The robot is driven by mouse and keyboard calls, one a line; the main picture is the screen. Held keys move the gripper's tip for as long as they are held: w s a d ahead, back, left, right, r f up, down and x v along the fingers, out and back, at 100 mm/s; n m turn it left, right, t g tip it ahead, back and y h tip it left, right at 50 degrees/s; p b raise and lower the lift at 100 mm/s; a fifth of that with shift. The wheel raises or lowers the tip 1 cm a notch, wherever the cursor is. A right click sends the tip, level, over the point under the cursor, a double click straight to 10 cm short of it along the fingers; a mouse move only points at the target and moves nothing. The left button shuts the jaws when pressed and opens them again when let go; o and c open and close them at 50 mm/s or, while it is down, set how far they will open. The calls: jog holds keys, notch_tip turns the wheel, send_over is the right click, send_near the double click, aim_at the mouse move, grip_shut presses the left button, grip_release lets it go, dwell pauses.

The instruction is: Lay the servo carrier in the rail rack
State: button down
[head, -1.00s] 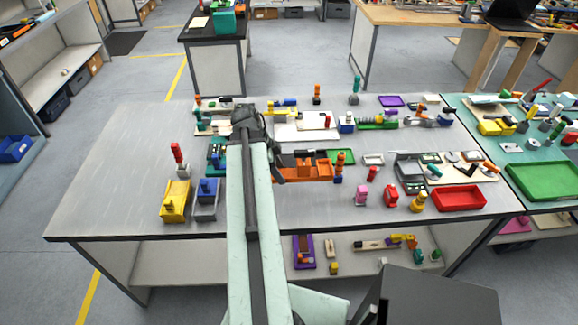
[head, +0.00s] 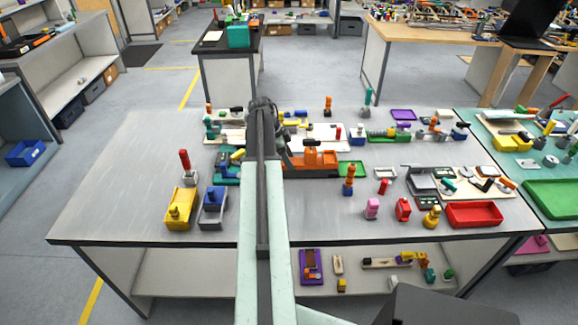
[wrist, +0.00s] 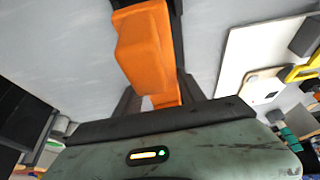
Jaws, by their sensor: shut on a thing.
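An orange block-like part (wrist: 145,50), which I take to be the servo carrier, is in my gripper (wrist: 160,92) in the wrist view. The dark jaws are shut on its lower, narrower end, and its wider end points away. In the head view, an orange part (head: 315,160) shows right of my arm, near the middle of the table, with a raised knob on top. My arm hides most of my gripper there. I cannot tell for certain which thing is the rail rack.
A yellow bin (head: 180,213) and a grey-blue bin (head: 212,212) stand at the table's front left. A red tray (head: 475,214) lies at the right, near several small coloured parts.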

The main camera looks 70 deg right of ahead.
jog(key=shift+w+d, duration=0.1)
jog(key=shift+d, duration=0.3)
notch_tip(320, 180, down, 4)
jog(key=b, duration=0.4)
jog(key=shift+r, duration=0.25)
jog(key=c, duration=1.1)
grip_release()
jog(key=shift+f, duration=0.2)
jog(key=o, duration=0.4)
jog(key=shift+r, duration=0.15)
jog(key=p+v, duration=1.1)
jog(key=v, duration=0.1)
jog(key=shift+r+p, duration=0.15)
jog(key=shift+p, duration=0.25)
